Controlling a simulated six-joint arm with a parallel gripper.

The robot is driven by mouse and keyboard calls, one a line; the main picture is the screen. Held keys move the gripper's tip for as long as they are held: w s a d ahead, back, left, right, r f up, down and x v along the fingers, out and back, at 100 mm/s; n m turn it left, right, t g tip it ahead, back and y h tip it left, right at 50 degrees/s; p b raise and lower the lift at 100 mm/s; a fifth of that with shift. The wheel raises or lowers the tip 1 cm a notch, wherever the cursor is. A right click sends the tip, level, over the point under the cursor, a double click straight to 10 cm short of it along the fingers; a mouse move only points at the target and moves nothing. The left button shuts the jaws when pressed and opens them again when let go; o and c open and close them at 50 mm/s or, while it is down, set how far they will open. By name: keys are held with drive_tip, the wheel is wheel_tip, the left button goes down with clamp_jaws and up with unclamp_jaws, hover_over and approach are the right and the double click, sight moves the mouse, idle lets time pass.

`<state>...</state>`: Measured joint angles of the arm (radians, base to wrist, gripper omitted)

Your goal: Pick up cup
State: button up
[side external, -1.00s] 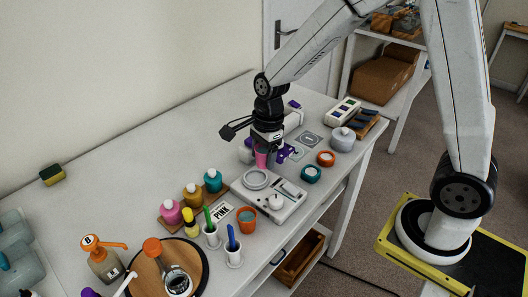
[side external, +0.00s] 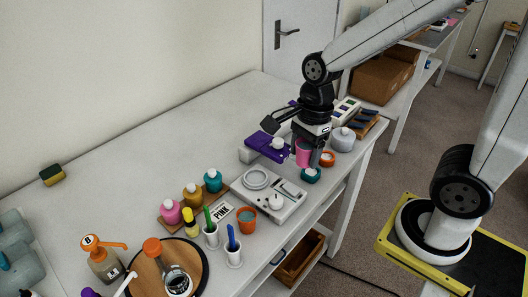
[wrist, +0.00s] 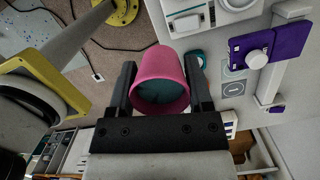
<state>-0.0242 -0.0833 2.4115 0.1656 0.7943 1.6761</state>
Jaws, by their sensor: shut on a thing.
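The pink cup (side external: 304,151) is between the fingers of my gripper (side external: 307,155), which is shut on it. In the wrist view, the pink cup (wrist: 147,68) shows its open rim, with dark teal content inside. A finger of my gripper (wrist: 161,85) lies on each side of it. The cup appears held above the bench, near its right part.
A purple device (side external: 262,142) with a white knob is left of my gripper. A teal jar (side external: 310,178), an orange jar (side external: 327,161) and a whitish pot (side external: 343,142) are close by. Bottles and pen holders stand further left.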

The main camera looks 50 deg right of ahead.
drive_tip(key=shift+s+r, duration=0.15)
drive_tip(key=shift+s, duration=0.15)
idle(0.6)
drive_tip(key=w+f, duration=0.2)
drive_tip(key=w, duration=1)
hover_over(225, 175)
wheel_tip(225, 175, down, 8)
drive_tip(key=shift+d+r, duration=0.25)
drive_tip(key=shift+d, duration=0.05)
drive_tip(key=shift+f, duration=0.2)
drive_tip(key=shift+f, duration=2.8)
drive_tip(key=shift+f, duration=0.55)
